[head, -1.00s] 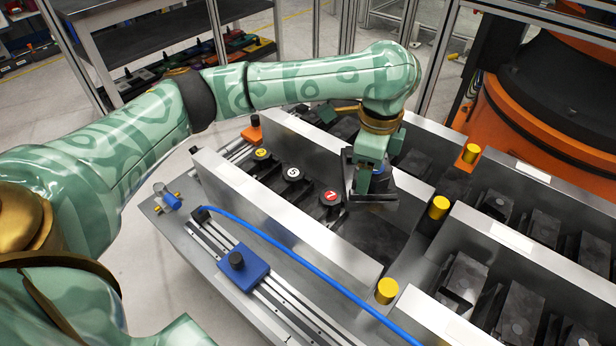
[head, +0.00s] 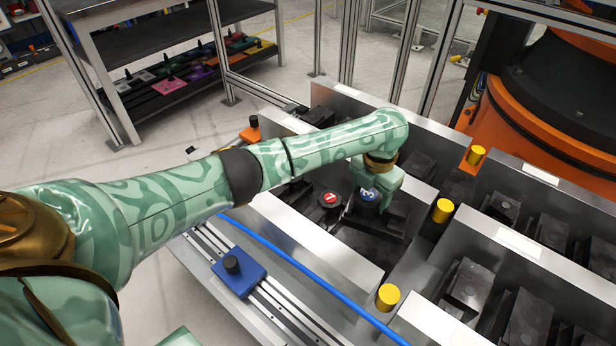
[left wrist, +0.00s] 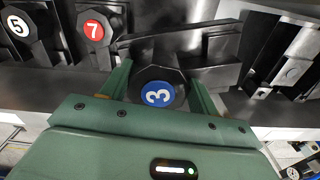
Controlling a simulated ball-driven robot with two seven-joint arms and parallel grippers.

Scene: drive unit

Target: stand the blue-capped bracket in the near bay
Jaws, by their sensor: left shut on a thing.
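The blue-capped bracket (head: 367,194) is a dark metal piece with a long plate, and its round cap reads 3. My left gripper (head: 376,187) is shut on it from above, in the channel behind the front silver wall (head: 310,237). In the left wrist view the blue cap (left wrist: 158,94) sits between the two green fingers (left wrist: 160,88). The red-capped 7 bracket (head: 330,199) stands just left of it, and a small gap shows between them. Whether the held bracket touches the channel floor I cannot tell. My right gripper is out of view.
A white-capped 5 bracket (left wrist: 17,25) is beyond the red one in the left wrist view. A blue cable (head: 300,265) and blue slide block (head: 238,273) lie in front. Dark blocks fill the right bays.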

